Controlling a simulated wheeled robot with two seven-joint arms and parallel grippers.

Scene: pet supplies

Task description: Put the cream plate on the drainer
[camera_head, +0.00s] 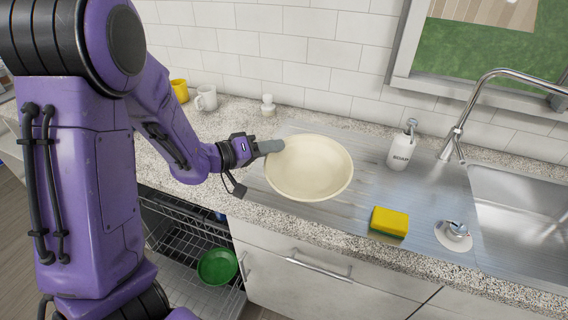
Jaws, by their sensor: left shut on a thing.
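The cream plate (312,170) is round and shallow, with its face turned up toward the camera. My left gripper (272,147) is shut on its upper left rim. The plate is over the ribbed metal drainer (375,185) left of the sink. I cannot tell whether its underside touches the drainer or is a little above it. The plate hides the part of the drainer beneath it. My right gripper is not in view.
A soap bottle (402,146), a yellow sponge (389,222) and a sink plug (454,235) stand right of the plate. The sink (520,210) and faucet (478,100) are farther right. Mugs (206,98) stand at the back left. Below, an open dishwasher rack holds a green bowl (217,266).

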